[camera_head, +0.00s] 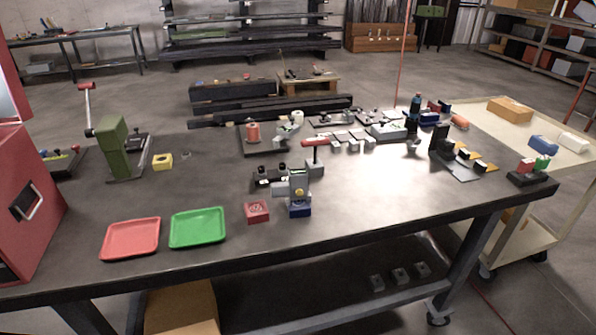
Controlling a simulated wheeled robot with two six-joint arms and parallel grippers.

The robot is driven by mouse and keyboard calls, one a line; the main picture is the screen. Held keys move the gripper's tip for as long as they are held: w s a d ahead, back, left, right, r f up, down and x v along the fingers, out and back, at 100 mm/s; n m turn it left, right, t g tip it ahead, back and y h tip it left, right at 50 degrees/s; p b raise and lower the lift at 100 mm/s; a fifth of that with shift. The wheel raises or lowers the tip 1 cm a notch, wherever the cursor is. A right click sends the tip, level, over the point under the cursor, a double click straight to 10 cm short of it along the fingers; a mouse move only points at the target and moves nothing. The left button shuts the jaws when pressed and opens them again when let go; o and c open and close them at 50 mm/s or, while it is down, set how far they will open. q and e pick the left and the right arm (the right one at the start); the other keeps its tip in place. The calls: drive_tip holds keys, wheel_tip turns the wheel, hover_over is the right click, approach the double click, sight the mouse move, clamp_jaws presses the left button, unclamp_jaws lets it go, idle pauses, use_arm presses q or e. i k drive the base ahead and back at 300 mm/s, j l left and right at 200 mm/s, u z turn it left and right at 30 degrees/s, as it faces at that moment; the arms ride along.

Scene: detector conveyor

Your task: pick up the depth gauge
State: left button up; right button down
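I cannot pick out the depth gauge for certain at this size. Neither of my grippers shows in the head view.
A red tray (131,239) and a green tray (197,228) lie empty at the table's front left. A green lever press (122,150) and a red cabinet (30,190) stand further left. Several small parts crowd the back right. Bare tabletop (390,195) lies right of centre.

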sight(299, 178)
drive_tip(key=k+j+z, duration=0.1)
drive_tip(key=j+z, duration=0.35)
drive_tip(key=k+j+z, duration=0.1)
drive_tip(key=j+z, duration=0.2)
drive_tip(key=z, duration=0.15)
drive_tip(key=k+j+z, duration=0.2)
drive_tip(key=z, duration=0.25)
